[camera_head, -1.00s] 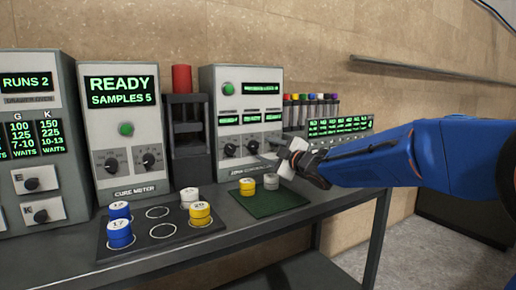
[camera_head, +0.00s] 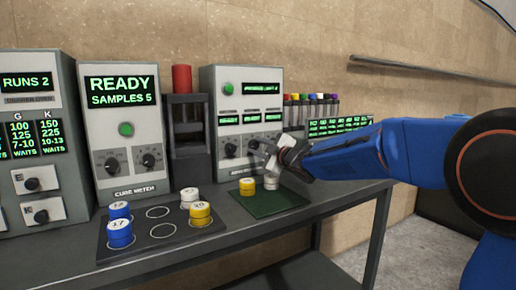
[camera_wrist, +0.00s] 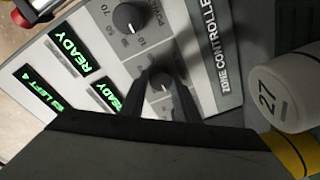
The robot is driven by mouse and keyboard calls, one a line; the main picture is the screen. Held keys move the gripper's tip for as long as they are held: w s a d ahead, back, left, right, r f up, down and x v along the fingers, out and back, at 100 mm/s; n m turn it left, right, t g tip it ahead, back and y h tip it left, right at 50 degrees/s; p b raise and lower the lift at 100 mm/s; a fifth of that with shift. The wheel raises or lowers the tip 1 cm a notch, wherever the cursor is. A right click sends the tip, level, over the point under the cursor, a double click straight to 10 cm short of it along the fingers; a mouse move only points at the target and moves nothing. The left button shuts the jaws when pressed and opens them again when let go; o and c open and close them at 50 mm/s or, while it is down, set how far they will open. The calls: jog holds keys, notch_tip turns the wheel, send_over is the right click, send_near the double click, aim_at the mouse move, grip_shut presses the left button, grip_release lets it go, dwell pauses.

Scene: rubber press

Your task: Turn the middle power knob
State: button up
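The zone controller (camera_head: 207,92) stands on the bench with a row of dark knobs low on its front. Its middle knob (camera_wrist: 162,86) shows in the wrist view between the two dark fingers. A larger-looking black knob (camera_wrist: 128,17) with number marks sits above it in that picture. My gripper (camera_wrist: 163,72) is open, one finger on each side of the middle knob; I cannot tell whether they touch it. In the head view my gripper (camera_head: 272,160) is at the lower front of the controller and hides some of its knobs.
A green mat (camera_head: 262,207) below my gripper holds a yellow cup (camera_head: 247,188) and a white cup (camera_head: 271,183). The cup marked 27 (camera_wrist: 288,88) is close beside my gripper. The cure meter (camera_head: 110,165) and a dark mat with several cups stand left.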

jog(key=shift+m, duration=0.3)
jog(key=m, duration=0.3)
jog(key=shift+f+m, duration=0.1)
jog(key=shift+m, duration=0.2)
jog(key=m, duration=0.4)
jog(key=shift+m+t, duration=0.3)
jog(key=shift+t, duration=0.1)
jog(key=m, duration=0.5)
jog(key=shift+f+t, duration=0.1)
jog(key=shift+t, duration=0.2)
jog(key=shift+m+h, duration=0.4)
jog(key=shift+m, duration=2.1)
jog(key=o, duration=1)
jog(key=shift+o, duration=0.2)
